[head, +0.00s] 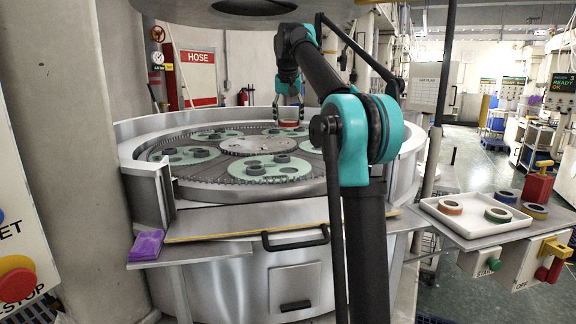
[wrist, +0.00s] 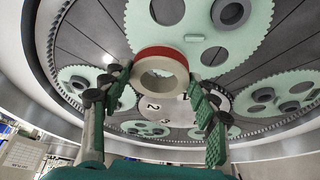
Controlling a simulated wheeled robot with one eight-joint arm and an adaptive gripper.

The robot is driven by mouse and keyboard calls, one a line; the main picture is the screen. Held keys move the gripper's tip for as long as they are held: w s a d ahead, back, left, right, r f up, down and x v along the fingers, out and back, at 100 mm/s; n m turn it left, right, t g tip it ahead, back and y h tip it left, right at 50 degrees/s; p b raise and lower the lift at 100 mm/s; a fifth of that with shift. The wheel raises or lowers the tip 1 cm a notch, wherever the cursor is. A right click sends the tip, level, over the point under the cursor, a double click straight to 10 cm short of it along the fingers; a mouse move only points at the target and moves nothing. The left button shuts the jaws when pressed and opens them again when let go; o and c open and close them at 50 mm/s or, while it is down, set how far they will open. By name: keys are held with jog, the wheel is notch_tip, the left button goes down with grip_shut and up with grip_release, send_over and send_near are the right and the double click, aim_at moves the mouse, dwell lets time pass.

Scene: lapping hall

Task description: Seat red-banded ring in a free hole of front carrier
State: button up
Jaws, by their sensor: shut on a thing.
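The red-banded ring (head: 289,124) is pale with a red band. In the wrist view the ring (wrist: 161,76) sits between the fingers of my gripper (wrist: 155,95), its bore facing the camera. In the head view my gripper (head: 289,101) points down over the far part of the round machine. The front carrier (head: 266,177) is a green toothed disc nearest the machine's front edge, bearing several dark rings. The ring is apart from it. A green carrier (wrist: 265,38) at the top of the wrist view shows a dark ring and open holes; I cannot tell which carrier it is.
Other green carriers (head: 187,159) and a central hub (head: 258,146) fill the machine inside its raised rim. A white tray (head: 462,226) at right holds an orange-banded ring (head: 450,207) and a green-banded ring (head: 498,215). A purple block (head: 146,245) lies at front left.

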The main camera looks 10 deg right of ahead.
notch_tip(320, 180, down, 17)
jog(key=shift+r, duration=0.15)
dwell(0.4)
jog(key=o, duration=1.3)
jog(key=shift+o, duration=0.2)
jog(key=v, duration=1.2)
